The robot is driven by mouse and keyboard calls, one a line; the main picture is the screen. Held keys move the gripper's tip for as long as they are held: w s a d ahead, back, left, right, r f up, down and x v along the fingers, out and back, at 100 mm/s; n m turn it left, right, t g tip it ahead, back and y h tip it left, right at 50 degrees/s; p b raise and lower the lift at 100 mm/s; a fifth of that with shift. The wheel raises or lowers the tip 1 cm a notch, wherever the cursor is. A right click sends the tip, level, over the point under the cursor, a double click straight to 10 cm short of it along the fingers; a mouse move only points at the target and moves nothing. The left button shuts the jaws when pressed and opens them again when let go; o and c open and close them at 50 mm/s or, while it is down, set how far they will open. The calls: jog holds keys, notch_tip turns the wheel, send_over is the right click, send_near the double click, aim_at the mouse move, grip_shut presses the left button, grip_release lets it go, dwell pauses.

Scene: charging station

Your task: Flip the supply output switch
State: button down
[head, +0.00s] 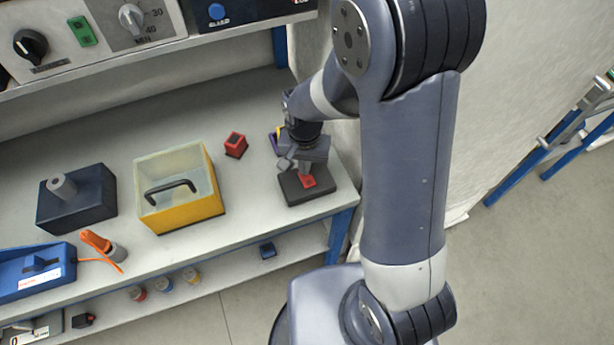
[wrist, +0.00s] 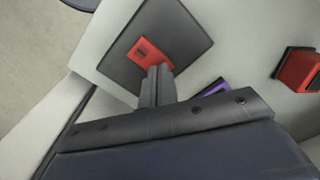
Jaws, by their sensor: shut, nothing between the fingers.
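A dark flat box (head: 292,194) sits at the right end of the bench top, with a small red switch (head: 309,182) on its upper face. In the wrist view the dark box (wrist: 187,40) lies tilted in the picture, and the red switch (wrist: 142,49) is at the fingertips. My gripper (head: 304,172) points down over the box with its fingers shut and empty. In the wrist view its fingertips (wrist: 159,71) overlap the near edge of the red switch; I cannot tell whether they touch it. The fingers hide part of the switch.
A red block (head: 236,145) and a yellow open box (head: 184,190) stand left of the gripper. A purple item (wrist: 216,87) is partly hidden beside the dark box. A panel with knobs and a green switch (head: 82,31) overhangs the bench.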

jog(key=shift+f, duration=0.1)
jog(key=shift+r+p, duration=2.6)
jog(key=shift+r, duration=0.95)
jog(key=shift+f, duration=0.1)
notch_tip(320, 180, down, 7)
jog(key=b, duration=0.5)
